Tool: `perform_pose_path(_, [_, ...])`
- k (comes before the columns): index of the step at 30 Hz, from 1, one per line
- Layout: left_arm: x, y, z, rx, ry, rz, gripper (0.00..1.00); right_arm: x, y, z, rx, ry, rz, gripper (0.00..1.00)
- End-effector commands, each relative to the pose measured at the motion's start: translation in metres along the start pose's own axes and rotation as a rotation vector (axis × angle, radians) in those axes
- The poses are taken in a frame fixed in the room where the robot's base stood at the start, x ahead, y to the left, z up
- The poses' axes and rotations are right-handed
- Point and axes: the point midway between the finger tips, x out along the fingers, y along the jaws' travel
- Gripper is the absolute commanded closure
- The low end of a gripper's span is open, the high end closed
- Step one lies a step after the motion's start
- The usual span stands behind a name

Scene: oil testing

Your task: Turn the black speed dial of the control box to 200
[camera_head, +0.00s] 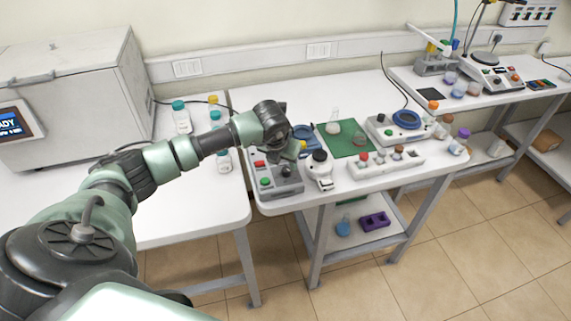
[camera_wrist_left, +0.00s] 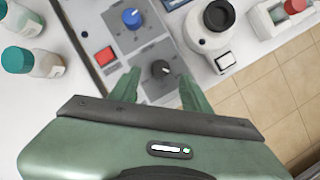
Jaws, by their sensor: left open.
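The grey control box (camera_head: 284,188) stands at the left front of the middle table, with a red button (camera_head: 259,163) and a green button (camera_head: 265,181) on its left side. My left gripper (camera_head: 292,152) is over the box and hides part of its top. In the left wrist view, the black speed dial (camera_wrist_left: 161,69) lies between the tips of my open left gripper (camera_wrist_left: 159,80), with a finger on each side. I cannot tell whether the fingers touch it. A blue dial (camera_wrist_left: 131,18) is beyond it. The speed reading is not legible. My right gripper is not in view.
A black-and-white device (camera_wrist_left: 214,23) stands close to the right of the box. White bottles with teal caps (camera_head: 181,118) stand to the left. A green mat (camera_head: 343,140) and a button panel (camera_head: 386,161) are farther right. The table's front edge is near the box.

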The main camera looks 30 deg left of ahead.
Motion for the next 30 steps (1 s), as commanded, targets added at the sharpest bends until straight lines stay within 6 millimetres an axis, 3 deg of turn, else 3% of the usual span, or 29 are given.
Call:
perform_pose_path(9, [0.04, -0.002, 0.0, -0.002, 0.002, -0.004, 0.52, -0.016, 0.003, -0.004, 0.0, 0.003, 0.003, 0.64])
perform_pose_path(20, [0.048, -0.001, 0.0, 0.0, 0.0, -0.004, 0.52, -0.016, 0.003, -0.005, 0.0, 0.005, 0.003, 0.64])
perform_pose_path(26, [0.048, -0.001, 0.0, 0.0, 0.0, -0.004, 1.0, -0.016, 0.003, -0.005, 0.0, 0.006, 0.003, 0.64])
perform_pose_path(30, [0.048, -0.001, 0.0, 0.001, 0.0, -0.004, 1.0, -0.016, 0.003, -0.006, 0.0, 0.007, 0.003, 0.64])
